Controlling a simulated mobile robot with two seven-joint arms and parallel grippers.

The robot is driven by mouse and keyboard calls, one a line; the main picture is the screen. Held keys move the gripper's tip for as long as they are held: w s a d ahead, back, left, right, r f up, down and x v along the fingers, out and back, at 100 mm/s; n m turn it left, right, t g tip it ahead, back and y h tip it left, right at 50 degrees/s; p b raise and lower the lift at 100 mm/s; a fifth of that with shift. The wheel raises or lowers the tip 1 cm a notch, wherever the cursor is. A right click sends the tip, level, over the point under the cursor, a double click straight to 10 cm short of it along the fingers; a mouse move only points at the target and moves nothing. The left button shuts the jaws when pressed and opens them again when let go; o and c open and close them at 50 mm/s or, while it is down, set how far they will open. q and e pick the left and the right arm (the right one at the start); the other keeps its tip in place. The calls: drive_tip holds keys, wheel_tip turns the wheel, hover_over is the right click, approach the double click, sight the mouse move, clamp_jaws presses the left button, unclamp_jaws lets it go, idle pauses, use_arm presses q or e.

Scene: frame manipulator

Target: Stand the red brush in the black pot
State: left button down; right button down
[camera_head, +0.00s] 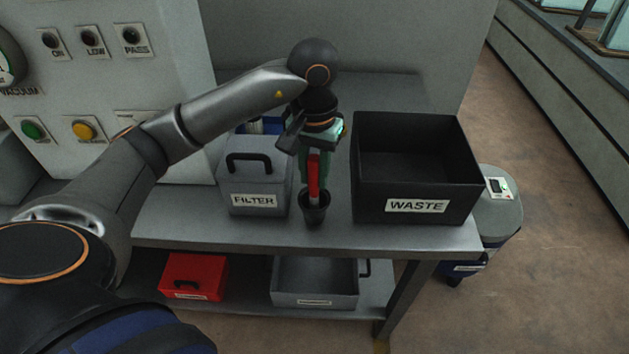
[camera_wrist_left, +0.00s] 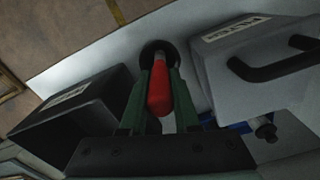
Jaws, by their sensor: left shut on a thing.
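The red brush (camera_head: 314,176) is upright in my left gripper (camera_head: 313,160), which is shut on it. Its lower end is at the mouth of the black pot (camera_head: 314,211), and whether it touches the bottom is hidden. The pot stands on the bench between the filter box and the waste bin. In the left wrist view the red brush (camera_wrist_left: 160,92) sits between the green fingers (camera_wrist_left: 160,85), with the dark rim of the pot (camera_wrist_left: 157,50) beyond it. My right gripper is in neither view.
A grey lidded FILTER box (camera_head: 253,180) stands close on the left of the pot. A black open WASTE bin (camera_head: 415,170) stands close on the right. A red box (camera_head: 194,275) and a grey tray (camera_head: 315,282) are on the lower shelf. The bench's front edge (camera_head: 300,243) is near the pot.

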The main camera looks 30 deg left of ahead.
use_arm(q)
wheel_tip(320, 180, down, 2)
drive_tip(key=shift+f, duration=0.1)
drive_tip(key=shift+f, duration=0.1)
drive_tip(key=c, duration=1.1)
unclamp_jaws()
drive_tip(key=shift+f, duration=0.1)
drive_tip(key=o, duration=0.5)
drive_tip(key=shift+c, duration=0.2)
drive_tip(key=shift+r, duration=0.25)
wheel_tip(320, 180, up, 12)
drive_tip(key=shift+p, duration=0.7)
